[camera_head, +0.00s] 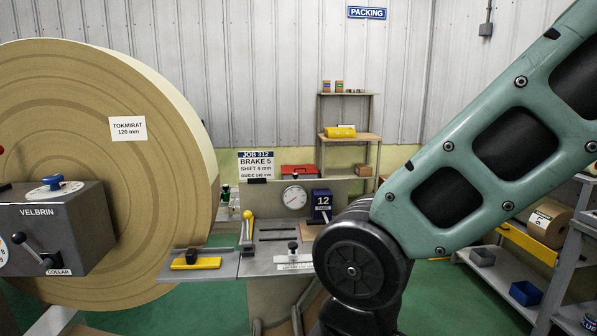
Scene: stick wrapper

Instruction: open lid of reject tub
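I cannot make out a reject tub or its lid in the head view. My green arm link and its dark joint fill the right half of the picture and hide what lies behind them. My gripper is out of the picture, so its state and its place relative to the tub do not show.
A huge paper roll (70,150) stands at left behind a grey VELBRIN control box (60,228) with levers. A metal workbench with a gauge (294,197) is at centre. Green floor shows between.

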